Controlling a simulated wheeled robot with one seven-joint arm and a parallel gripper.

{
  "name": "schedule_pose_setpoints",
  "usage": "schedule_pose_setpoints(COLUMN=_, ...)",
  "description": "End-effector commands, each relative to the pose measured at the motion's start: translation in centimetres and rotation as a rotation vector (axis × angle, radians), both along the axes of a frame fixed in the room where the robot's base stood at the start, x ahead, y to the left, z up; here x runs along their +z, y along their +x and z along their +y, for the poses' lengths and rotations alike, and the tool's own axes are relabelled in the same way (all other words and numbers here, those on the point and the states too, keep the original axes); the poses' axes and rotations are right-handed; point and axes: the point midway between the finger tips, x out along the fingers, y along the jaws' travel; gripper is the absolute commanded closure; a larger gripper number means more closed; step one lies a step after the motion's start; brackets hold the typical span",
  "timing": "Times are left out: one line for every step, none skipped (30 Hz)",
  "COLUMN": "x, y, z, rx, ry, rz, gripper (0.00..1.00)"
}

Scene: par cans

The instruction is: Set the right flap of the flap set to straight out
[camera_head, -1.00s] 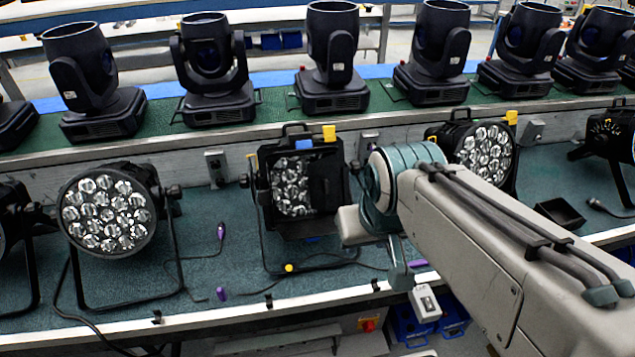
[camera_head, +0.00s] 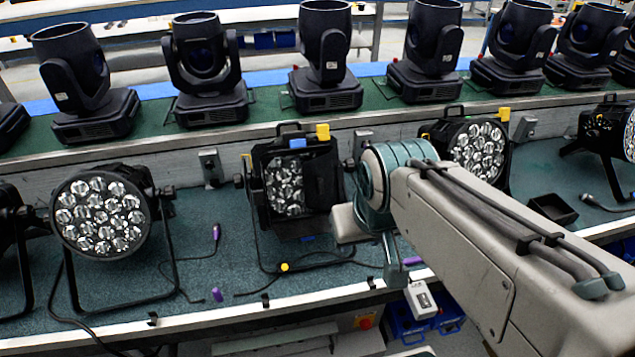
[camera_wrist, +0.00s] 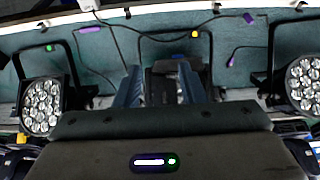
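The flap set is on the middle par can (camera_head: 285,187), which stands on the teal bench mat. Its right flap (camera_head: 321,184) is a dark panel on the right side, covering part of the lens; its exact angle is hard to tell. A blue tab and a yellow tab show at the top edge. In the wrist view the same lamp (camera_wrist: 165,72) is dark and partly hidden behind my fingers. My gripper (camera_wrist: 160,90) has its two bluish fingers apart, with nothing visibly held between them. In the head view my arm hides the fingers, close to the lamp's right side.
Another par can (camera_head: 100,215) stands to the left and one (camera_head: 478,148) to the right, behind my arm. Several moving-head lights line the green shelf behind. A black tray (camera_head: 553,208) sits at the right. Cables and a purple connector (camera_head: 217,294) lie on the mat.

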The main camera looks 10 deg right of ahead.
Motion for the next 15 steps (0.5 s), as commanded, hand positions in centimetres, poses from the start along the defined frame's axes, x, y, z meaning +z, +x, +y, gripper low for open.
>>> schedule_pose_setpoints(x=0.0, y=0.0, z=0.0, rx=0.000, ry=0.000, rz=0.000, gripper=0.64)
schedule_pose_setpoints(x=0.0, y=0.0, z=0.0, rx=0.000, ry=0.000, rz=0.000, gripper=0.64)
schedule_pose_setpoints(x=0.0, y=0.1, z=0.0, rx=0.000, ry=0.000, rz=0.000, gripper=0.64)
schedule_pose_setpoints(x=0.0, y=0.2, z=0.0, rx=0.000, ry=0.001, rz=0.000, gripper=0.64)
schedule_pose_setpoints(x=0.0, y=0.4, z=0.0, rx=0.001, ry=0.002, rz=-0.001, gripper=0.64)
schedule_pose_setpoints(x=0.1, y=0.9, z=0.0, rx=0.001, ry=0.004, rz=-0.002, gripper=0.64)
schedule_pose_setpoints(x=0.1, y=1.3, z=0.0, rx=0.002, ry=0.007, rz=-0.001, gripper=0.64)
schedule_pose_setpoints(x=0.1, y=1.9, z=0.0, rx=0.003, ry=0.009, rz=-0.003, gripper=0.64)
schedule_pose_setpoints(x=0.2, y=2.8, z=0.1, rx=0.003, ry=0.013, rz=-0.003, gripper=0.64)
schedule_pose_setpoints(x=0.2, y=3.7, z=0.1, rx=0.003, ry=0.016, rz=-0.005, gripper=0.64)
schedule_pose_setpoints(x=0.3, y=4.5, z=0.1, rx=0.003, ry=0.019, rz=-0.007, gripper=0.64)
schedule_pose_setpoints(x=0.3, y=5.9, z=0.1, rx=0.004, ry=0.023, rz=-0.010, gripper=0.64)
schedule_pose_setpoints(x=0.4, y=6.9, z=0.1, rx=0.005, ry=0.026, rz=-0.012, gripper=0.64)
schedule_pose_setpoints(x=0.4, y=7.9, z=0.1, rx=0.005, ry=0.028, rz=-0.014, gripper=0.64)
schedule_pose_setpoints(x=0.3, y=9.3, z=0.0, rx=0.003, ry=0.031, rz=-0.016, gripper=0.64)
